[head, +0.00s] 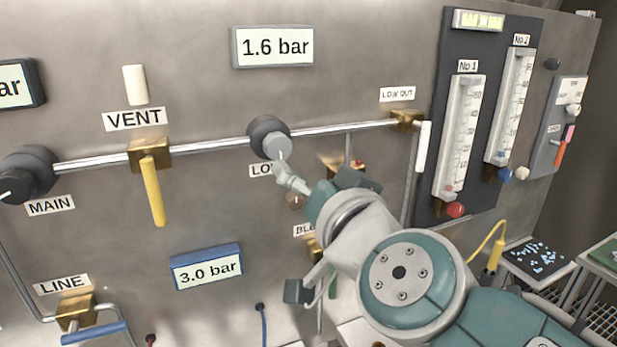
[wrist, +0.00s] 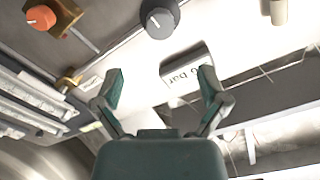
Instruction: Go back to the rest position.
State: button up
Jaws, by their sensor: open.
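My arm reaches from the lower right of the head view up to the panel. The visible tip of my gripper (head: 285,172) is just below the dark round knob with a grey cap (head: 277,145), over its partly hidden LOW label. I cannot tell from the head view whether it touches the knob. In the wrist view my gripper (wrist: 160,84) has its two fingers spread wide with nothing held between them. A dark knob (wrist: 159,19) shows beyond the fingertips, and part of a "bar" display (wrist: 182,72) shows between the fingers.
A steel pipe (head: 215,146) crosses the panel. The yellow VENT lever (head: 152,190) hangs down at left, beside the MAIN knob (head: 27,176). Flow tubes (head: 461,140) stand at right. A small table (head: 537,258) stands at lower right. My arm hides some fittings below the pipe.

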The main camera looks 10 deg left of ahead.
jog(key=s+d+f+g+h, duration=0.3)
jog(key=d+f, duration=0.4)
jog(key=f, duration=0.1)
jog(key=s+d+f+g+h, duration=0.3)
jog(key=d+f, duration=0.4)
jog(key=f, duration=0.2)
jog(key=s+d+f+g+h, duration=0.3)
jog(key=s+d+f, duration=0.1)
jog(key=d+f, duration=0.3)
jog(key=shift+d+f+g+h, duration=0.2)
jog(key=shift+f+g+h, duration=0.1)
jog(key=shift+f, duration=0.45)
